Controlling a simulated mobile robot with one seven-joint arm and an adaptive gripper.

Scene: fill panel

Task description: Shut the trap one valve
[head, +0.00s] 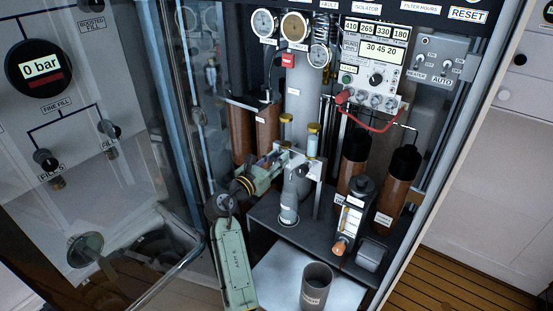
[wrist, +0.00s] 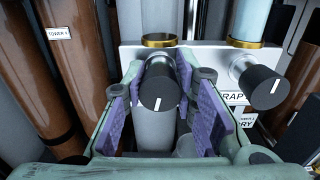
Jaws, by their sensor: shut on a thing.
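In the wrist view a black valve knob (wrist: 157,86) with a white line sits between the purple pads of my gripper (wrist: 160,95). My gripper is shut on this left knob, whose white line points nearly straight down. A second black knob (wrist: 262,86) is to the right, apart from my fingers, with its white line tilted. A partly hidden label reading "RAP" (wrist: 231,98) is beside it. In the head view my gripper (head: 272,170) reaches the valve bracket, and the held knob is hard to make out there.
Brown cylinders (head: 241,135) stand behind my gripper, and more stand at the right. A glass tube with a brass cap (head: 312,143) rises above the bracket. A grey cup (head: 316,287) stands on the pale plate below. A clear door (head: 120,150) is at the left.

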